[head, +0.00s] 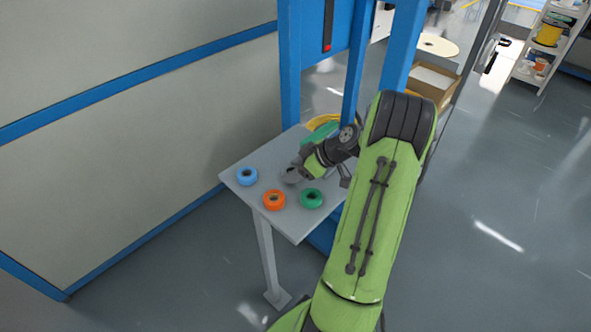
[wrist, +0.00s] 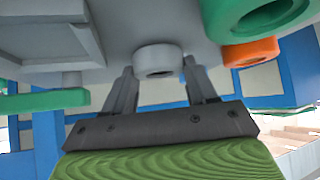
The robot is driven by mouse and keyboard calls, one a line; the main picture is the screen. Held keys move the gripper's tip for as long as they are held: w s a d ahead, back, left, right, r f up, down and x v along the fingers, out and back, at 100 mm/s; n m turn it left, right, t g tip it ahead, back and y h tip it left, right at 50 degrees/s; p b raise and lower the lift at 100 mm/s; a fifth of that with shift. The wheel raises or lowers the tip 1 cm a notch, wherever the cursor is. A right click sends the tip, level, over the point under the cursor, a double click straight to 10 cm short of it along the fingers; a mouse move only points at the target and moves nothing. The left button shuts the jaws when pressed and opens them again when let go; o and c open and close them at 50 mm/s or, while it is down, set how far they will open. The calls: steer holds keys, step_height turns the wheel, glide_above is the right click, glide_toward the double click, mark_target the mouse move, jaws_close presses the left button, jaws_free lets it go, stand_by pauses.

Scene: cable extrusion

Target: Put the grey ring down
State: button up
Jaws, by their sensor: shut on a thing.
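The grey ring (head: 291,176) is at the end of my gripper (head: 299,170), over the middle of the small grey table (head: 297,225) in the head view. In the wrist view the grey ring (wrist: 158,62) sits between the two fingertips of my gripper (wrist: 160,74), which is shut on it. The ring is close to the tabletop; I cannot tell whether it touches it. In the head view, my gripper hides part of the ring.
A blue ring (head: 247,176), an orange ring (head: 274,200) and a green ring (head: 312,198) lie around the grey one on the table. A blue frame (head: 289,70) stands behind the table. Some bare tabletop shows between the rings and along the edges.

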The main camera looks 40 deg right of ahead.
steer(key=o, duration=1)
steer(key=shift+f, duration=0.1)
steer(key=shift+o, duration=0.2)
